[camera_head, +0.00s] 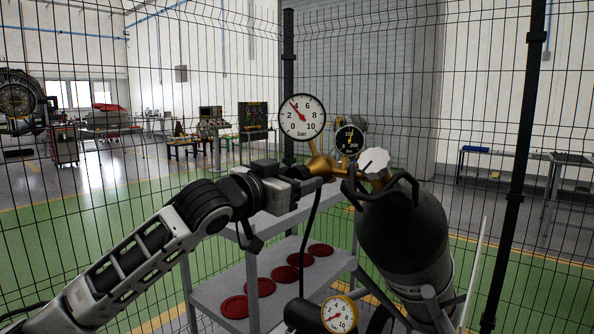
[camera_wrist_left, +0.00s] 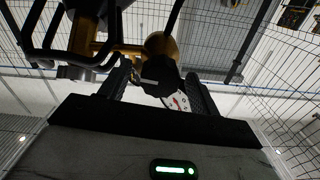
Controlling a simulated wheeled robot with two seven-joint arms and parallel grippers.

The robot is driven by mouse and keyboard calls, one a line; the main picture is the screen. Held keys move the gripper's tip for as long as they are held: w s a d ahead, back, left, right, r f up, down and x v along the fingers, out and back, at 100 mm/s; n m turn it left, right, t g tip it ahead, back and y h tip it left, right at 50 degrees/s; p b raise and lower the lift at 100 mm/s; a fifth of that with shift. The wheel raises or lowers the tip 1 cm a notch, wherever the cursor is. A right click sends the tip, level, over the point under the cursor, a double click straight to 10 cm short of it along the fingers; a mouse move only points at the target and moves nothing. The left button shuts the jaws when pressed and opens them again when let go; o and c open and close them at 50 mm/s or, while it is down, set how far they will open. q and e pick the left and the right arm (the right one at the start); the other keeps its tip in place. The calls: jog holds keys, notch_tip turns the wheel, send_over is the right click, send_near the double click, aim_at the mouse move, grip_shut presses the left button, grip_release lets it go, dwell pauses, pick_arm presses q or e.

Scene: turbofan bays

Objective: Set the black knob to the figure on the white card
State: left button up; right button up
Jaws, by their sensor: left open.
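The black knob (camera_wrist_left: 160,74) shows in the left wrist view, on the brass regulator (camera_wrist_left: 160,46). In the head view the knob is mostly hidden at the regulator's left end. My left gripper (camera_head: 312,184) is open at the knob; in the wrist view its fingers (camera_wrist_left: 158,88) stand on either side of the knob. I cannot tell whether they touch it. The large white bar gauge (camera_head: 302,117) above the regulator has its red needle close to 4, slightly on the 2 side. I cannot make out the white card or its figure. My right gripper is not in view.
A small black gauge (camera_head: 349,140) and a white handwheel (camera_head: 373,161) sit right of the regulator, above a grey cylinder (camera_head: 400,235). A grey shelf trolley (camera_head: 240,273) holds several red discs. A yellow-rimmed gauge (camera_head: 340,314) is low in front. Mesh fencing stands behind.

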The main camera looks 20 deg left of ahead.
pick_arm(q)
jog(key=shift+w+d, duration=0.2)
jog(key=shift+w, duration=0.25)
jog(key=c, duration=1)
jog(key=shift+m, duration=1.4)
jog(key=o, duration=1)
